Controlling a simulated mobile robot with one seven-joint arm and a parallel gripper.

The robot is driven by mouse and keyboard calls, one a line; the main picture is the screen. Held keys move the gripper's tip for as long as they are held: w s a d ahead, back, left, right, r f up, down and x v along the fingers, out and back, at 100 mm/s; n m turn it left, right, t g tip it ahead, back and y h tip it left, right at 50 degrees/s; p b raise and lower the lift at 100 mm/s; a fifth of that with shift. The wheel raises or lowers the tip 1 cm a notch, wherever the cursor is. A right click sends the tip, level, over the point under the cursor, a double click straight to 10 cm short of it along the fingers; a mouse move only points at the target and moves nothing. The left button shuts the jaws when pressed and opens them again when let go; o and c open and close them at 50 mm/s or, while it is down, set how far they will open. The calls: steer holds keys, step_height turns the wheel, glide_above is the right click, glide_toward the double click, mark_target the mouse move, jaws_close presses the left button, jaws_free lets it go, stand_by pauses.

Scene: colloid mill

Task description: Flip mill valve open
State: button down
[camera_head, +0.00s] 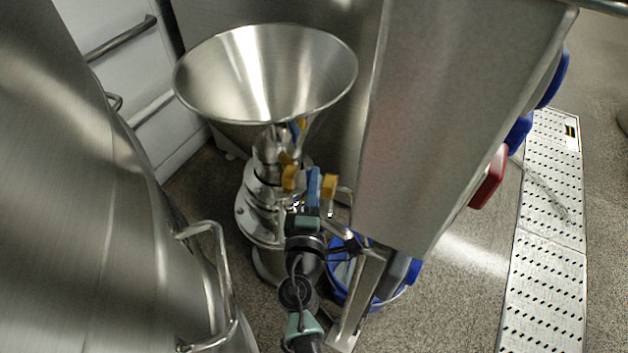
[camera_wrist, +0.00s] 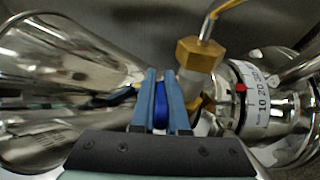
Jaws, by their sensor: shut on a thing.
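The colloid mill has a wide steel funnel (camera_head: 265,70) over a stepped steel body (camera_head: 262,232) in the head view. My gripper (camera_head: 314,175) is at the mill's neck, just below the funnel, beside brass-coloured fittings (camera_head: 330,186). In the wrist view, my gripper (camera_wrist: 161,92) has its two blue-grey fingers closed on the dark blue valve handle (camera_wrist: 160,106). The handle shows as a narrow strip between the fingers; the rest of it is hidden. A brass fitting (camera_wrist: 198,54) is just right of the fingers. I cannot tell the valve's angle.
A numbered dial ring (camera_wrist: 252,95) is right of the fitting in the wrist view. A large steel vessel (camera_head: 90,200) stands left and a steel cabinet (camera_head: 450,110) stands close on the right. A blue bucket (camera_head: 340,272) is on the floor beside the mill.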

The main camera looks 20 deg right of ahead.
steer(key=shift+d, duration=0.1)
steer(key=shift+d+r+n+t+y+b, duration=0.15)
steer(key=shift+n+t+y+b, duration=0.1)
steer(key=shift+n+y, duration=0.35)
steer(key=shift+d+f+n+t+y+b, duration=0.1)
steer(key=shift+d+n+t+y+b, duration=0.2)
steer(key=shift+y, duration=0.5)
steer(key=shift+d+r+n+t+y+b, duration=0.1)
steer(key=shift+n+t+y, duration=0.15)
steer(key=shift+n+y, duration=0.35)
steer(key=c, duration=1.2)
jaws_free()
steer(key=shift+a, duration=0.15)
